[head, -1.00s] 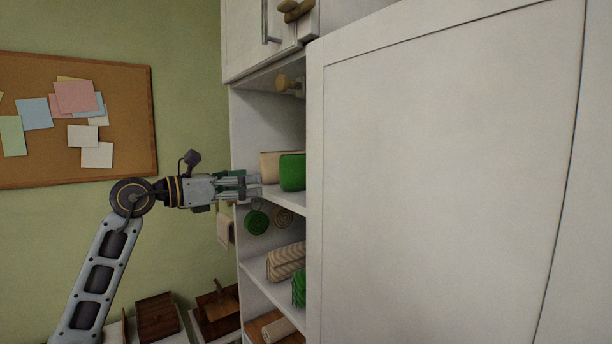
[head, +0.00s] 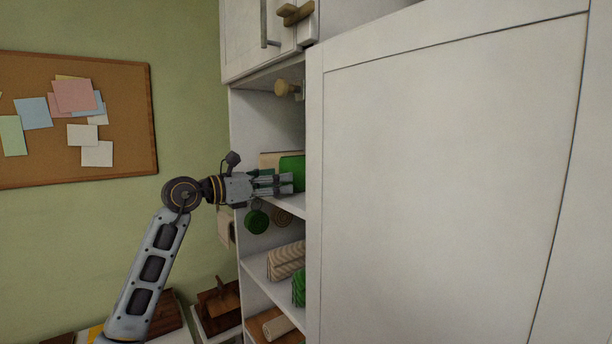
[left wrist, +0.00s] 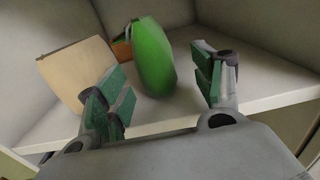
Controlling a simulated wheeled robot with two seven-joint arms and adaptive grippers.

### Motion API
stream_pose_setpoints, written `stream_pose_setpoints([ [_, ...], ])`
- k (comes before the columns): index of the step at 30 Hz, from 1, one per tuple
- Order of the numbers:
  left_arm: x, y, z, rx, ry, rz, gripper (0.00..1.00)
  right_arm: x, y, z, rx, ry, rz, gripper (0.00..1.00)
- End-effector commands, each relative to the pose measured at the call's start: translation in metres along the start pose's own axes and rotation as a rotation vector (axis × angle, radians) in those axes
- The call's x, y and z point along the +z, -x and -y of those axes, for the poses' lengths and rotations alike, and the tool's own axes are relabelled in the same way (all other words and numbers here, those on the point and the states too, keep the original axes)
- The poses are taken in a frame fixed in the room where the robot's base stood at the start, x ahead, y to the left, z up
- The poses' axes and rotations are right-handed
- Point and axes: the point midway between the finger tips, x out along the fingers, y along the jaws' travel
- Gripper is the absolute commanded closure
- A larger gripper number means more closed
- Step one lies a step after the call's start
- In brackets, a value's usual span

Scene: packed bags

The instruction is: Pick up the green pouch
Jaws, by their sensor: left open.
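The green pouch (head: 293,168) stands on the cabinet's upper open shelf, partly hidden behind my left gripper in the head view. In the left wrist view the green pouch (left wrist: 153,57) is upright, between and slightly beyond the open fingers. My left gripper (head: 290,182) reaches in from the left at the shelf's front; its green-padded fingers (left wrist: 165,88) are apart and hold nothing. The pouch looks closer to the left-hand finger in the wrist view. My right gripper is not in view.
A tan pouch (left wrist: 78,72) stands left of the green one, with an orange-brown item (left wrist: 122,48) behind. A large white cabinet panel (head: 440,180) is close on the right. Lower shelves hold rolled textiles (head: 286,262). A corkboard (head: 130,150) hangs on the wall.

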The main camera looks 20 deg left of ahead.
Motion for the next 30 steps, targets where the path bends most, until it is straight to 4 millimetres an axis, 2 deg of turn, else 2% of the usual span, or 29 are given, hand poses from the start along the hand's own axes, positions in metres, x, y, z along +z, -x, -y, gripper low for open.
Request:
stream_pose_setpoints([
  [11, 0.001, -0.004, -0.001, 0.0, 0.001, 0.0, 0.33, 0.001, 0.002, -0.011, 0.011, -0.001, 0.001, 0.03],
  [30, 0.003, -0.05, -0.006, -0.001, 0.001, 0.001, 0.33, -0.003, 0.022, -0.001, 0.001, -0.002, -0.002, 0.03],
])
